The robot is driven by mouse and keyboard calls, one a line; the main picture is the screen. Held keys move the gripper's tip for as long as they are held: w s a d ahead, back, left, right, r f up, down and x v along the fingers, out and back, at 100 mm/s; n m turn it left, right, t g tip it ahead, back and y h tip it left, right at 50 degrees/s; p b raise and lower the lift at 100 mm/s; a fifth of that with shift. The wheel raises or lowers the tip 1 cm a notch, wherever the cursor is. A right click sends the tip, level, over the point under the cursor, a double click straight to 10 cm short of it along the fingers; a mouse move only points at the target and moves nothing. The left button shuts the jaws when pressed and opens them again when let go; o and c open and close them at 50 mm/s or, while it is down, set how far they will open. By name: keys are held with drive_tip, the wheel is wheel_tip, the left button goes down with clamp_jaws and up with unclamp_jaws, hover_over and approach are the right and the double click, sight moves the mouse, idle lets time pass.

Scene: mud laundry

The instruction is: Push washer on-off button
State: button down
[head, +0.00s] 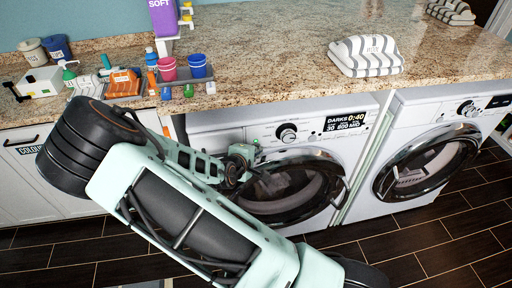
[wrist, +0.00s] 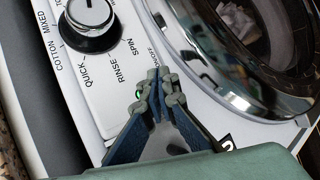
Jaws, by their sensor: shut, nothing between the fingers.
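The left washer (head: 330,142) is white, with a round dark glass door and a lit display on its front panel. Its dial knob (head: 287,133) also shows in the wrist view (wrist: 88,18). My gripper (head: 248,152) is at the panel's left part, left of and below the knob. In the wrist view my gripper (wrist: 160,80) is shut and empty, its tips over the panel beside a small "ON/OFF" label. A small green light (wrist: 138,95) shows just left of the fingers. The button itself is mostly hidden by the fingers, so I cannot tell whether they touch it.
A second front-loading machine (head: 430,150) stands to the right. A granite counter (head: 270,60) runs above, bearing folded striped towels (head: 366,55), red and blue cups (head: 167,69), bottles and tins. The washer's door rim (wrist: 235,95) lies close to the right of my fingers. Dark floor tiles are clear in front.

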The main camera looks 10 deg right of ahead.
drive_tip(key=s+p, duration=0.1)
drive_tip(key=s, duration=0.5)
idle(0.5)
idle(0.3)
